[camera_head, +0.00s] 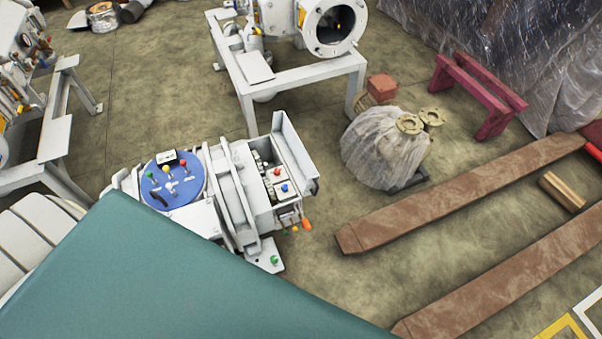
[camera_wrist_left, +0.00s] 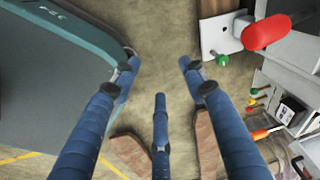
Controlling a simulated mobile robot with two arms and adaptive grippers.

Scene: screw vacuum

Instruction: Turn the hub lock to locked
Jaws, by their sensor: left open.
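The grey-white machine (camera_head: 232,205) stands on the floor left of centre in the head view. I cannot tell which part is the hub lock. In the left wrist view, a large red handle (camera_wrist_left: 267,33), a green knob (camera_wrist_left: 222,60) on a plate and an orange handle (camera_wrist_left: 261,134) show at the right. My left gripper (camera_wrist_left: 158,80) has its blue fingers spread, empty, left of these parts and apart from them. My right gripper is not in view.
A large teal surface (camera_head: 170,275) covers the lower left of the head view. Brown beams (camera_head: 445,205) lie on the floor at right. A plastic-wrapped bundle (camera_head: 380,150) and a red stand (camera_head: 480,95) are behind.

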